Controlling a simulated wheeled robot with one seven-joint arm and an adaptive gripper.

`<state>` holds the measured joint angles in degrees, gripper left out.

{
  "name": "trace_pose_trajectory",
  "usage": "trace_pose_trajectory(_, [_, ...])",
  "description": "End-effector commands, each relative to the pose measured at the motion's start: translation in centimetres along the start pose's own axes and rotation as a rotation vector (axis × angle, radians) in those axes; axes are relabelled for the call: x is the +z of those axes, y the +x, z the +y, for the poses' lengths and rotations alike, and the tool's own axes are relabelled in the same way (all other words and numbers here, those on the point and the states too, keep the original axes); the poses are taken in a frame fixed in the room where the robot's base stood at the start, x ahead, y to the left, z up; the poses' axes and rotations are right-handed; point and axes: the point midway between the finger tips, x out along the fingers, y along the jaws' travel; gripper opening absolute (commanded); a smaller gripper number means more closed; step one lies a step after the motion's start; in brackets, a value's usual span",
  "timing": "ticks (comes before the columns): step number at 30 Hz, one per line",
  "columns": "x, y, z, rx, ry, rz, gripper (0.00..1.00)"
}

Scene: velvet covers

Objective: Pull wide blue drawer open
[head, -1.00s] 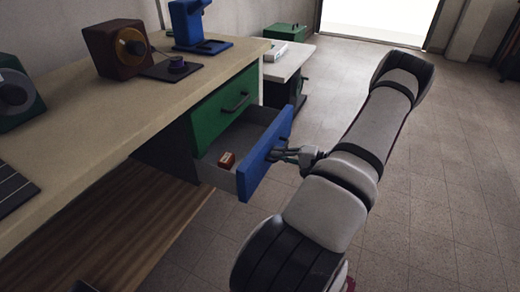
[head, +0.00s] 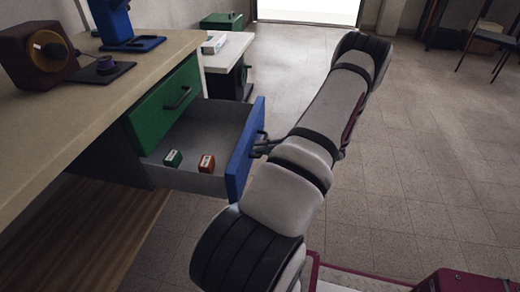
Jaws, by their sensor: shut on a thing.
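The wide blue drawer (head: 240,158) sits below a green drawer (head: 165,103) in the desk. It stands far out from the desk, and its grey inside shows. A small green box (head: 173,158) and a small red-brown box (head: 206,163) lie in it. My gripper (head: 262,145) is at the outer face of the blue front, shut on its handle. The handle is mostly hidden behind the gripper and the drawer front. My arm reaches in from the right.
The pale desktop (head: 70,115) holds a brown device (head: 38,52) and a blue stand (head: 113,22). A lower white table (head: 228,50) stands behind the desk. The tiled floor (head: 420,130) to the right is open, with a chair (head: 495,50) far right.

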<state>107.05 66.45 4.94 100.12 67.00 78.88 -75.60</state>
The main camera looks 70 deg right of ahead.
Motion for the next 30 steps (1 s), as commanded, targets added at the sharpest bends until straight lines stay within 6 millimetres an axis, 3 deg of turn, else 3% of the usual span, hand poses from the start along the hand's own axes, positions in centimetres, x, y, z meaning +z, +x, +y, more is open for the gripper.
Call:
trace_pose_trajectory(2, [0.1,0.0,0.1,0.002,0.001,-0.002,0.0])
trace_pose_trajectory(4, [0.1,0.0,0.1,0.002,0.001,-0.002,0.19])
trace_pose_trajectory(17, [0.0,-0.7,0.1,0.001,0.0,0.001,0.2])
trace_pose_trajectory(30, [-0.1,-8.8,0.1,0.002,-0.001,0.003,0.2])
